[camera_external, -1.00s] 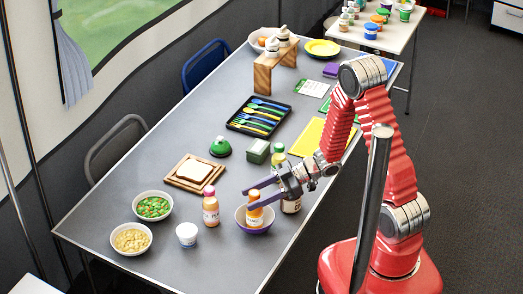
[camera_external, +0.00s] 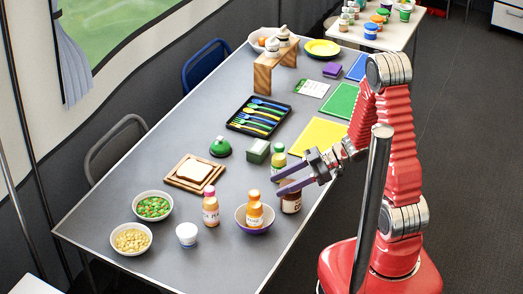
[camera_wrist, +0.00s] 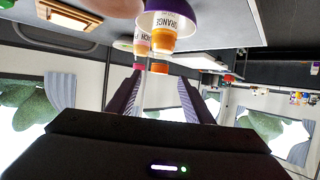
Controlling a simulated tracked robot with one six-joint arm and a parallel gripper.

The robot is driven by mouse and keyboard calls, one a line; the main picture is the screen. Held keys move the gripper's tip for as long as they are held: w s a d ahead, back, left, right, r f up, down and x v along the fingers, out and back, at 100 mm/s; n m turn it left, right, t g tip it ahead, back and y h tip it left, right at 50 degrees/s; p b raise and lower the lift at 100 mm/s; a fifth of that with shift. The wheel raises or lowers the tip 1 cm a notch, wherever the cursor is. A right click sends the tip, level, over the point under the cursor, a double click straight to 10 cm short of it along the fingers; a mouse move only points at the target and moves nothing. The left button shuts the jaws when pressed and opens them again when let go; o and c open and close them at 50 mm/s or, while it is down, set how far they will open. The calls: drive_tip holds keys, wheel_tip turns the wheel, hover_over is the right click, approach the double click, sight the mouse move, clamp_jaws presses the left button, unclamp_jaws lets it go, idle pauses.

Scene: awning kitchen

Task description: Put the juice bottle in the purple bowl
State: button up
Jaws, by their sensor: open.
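The juice bottle (camera_external: 254,209), orange with a yellow-orange cap, stands about upright inside the purple bowl (camera_external: 256,229). In the wrist view, which is upside down, the bottle's label (camera_wrist: 163,26) reads "ORANGE" and the purple bowl (camera_wrist: 188,24) is around its base. My gripper (camera_external: 276,183) is open and empty, to the upper right of the bowl and apart from the bottle. In the wrist view, the spread fingers of my gripper (camera_wrist: 159,80) point towards the bottle with nothing between them.
A similar bottle with a pink cap (camera_external: 210,208) stands left of the bowl. A brown jar (camera_external: 291,203) is close beside my gripper. A white cup (camera_external: 187,234) and bowls of peas and carrots (camera_external: 153,206) and chickpeas (camera_external: 131,239) are farther left. The table's front corner is clear.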

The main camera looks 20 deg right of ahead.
drive_tip(key=shift+v, duration=1.1)
drive_tip(key=w+d+r+m+t+h, duration=0.3)
drive_tip(key=w+d+r+t+h, duration=0.15)
drive_tip(key=w, duration=0.25)
drive_tip(key=w+d+r+m+t+h, duration=0.2)
drive_tip(key=w+d+r+t+h, duration=0.15)
drive_tip(key=w+d, duration=0.3)
drive_tip(key=d+r+m+t+h, duration=0.2)
drive_tip(key=d+r+m+h, duration=0.1)
drive_tip(key=d+r, duration=0.3)
drive_tip(key=s+d+r+m+g+h, duration=0.2)
drive_tip(key=s+d+r+m+h, duration=0.15)
drive_tip(key=s+d+m, duration=0.35)
drive_tip(key=s+a+m+g+y, duration=0.1)
drive_tip(key=s+a+m+g, duration=0.1)
drive_tip(key=s, duration=1.3)
drive_tip(key=shift+s+a+g, duration=0.4)
drive_tip(key=shift+a+g, duration=0.3)
drive_tip(key=shift+a, duration=0.5)
